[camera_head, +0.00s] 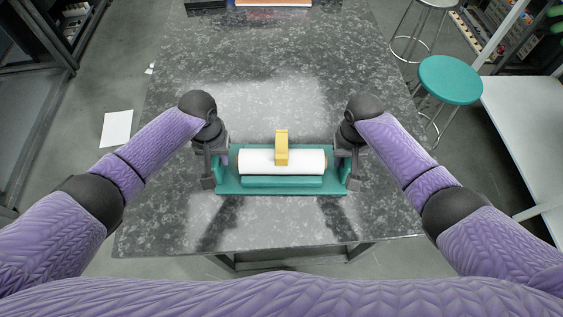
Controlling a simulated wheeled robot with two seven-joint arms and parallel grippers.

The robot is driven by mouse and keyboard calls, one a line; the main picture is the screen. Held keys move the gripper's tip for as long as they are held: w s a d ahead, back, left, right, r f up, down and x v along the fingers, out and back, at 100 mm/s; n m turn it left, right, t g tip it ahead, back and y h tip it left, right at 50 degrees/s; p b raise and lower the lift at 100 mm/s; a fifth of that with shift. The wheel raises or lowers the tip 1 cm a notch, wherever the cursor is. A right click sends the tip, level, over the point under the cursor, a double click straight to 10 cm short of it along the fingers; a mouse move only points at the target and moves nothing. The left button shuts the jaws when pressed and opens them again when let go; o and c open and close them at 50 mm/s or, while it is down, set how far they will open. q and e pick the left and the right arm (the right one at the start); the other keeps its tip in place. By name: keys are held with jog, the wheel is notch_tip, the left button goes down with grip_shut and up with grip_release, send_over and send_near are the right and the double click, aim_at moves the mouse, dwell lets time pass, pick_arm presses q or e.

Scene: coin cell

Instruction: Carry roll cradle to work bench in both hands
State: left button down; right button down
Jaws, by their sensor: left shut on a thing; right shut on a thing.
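The roll cradle (230,186) is a teal tray with a white roll (305,161) lying across it and a yellow block-like piece (281,147) at the roll's middle. My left gripper (212,178) is shut on the cradle's left end. My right gripper (350,178) is shut on its right end. The cradle looks level, over the near part of the dark speckled work bench (180,215). Dark shadows show on the bench in front of it. I cannot tell whether its underside touches the top. The fingertips are partly hidden by the cradle's ends.
The bench top around the cradle is clear. A teal round stool (450,80) and a pale side table (525,125) stand on the right. A white sheet (116,129) lies on the floor at left. An orange-brown item (273,2) sits at the bench's far edge.

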dwell(0.4)
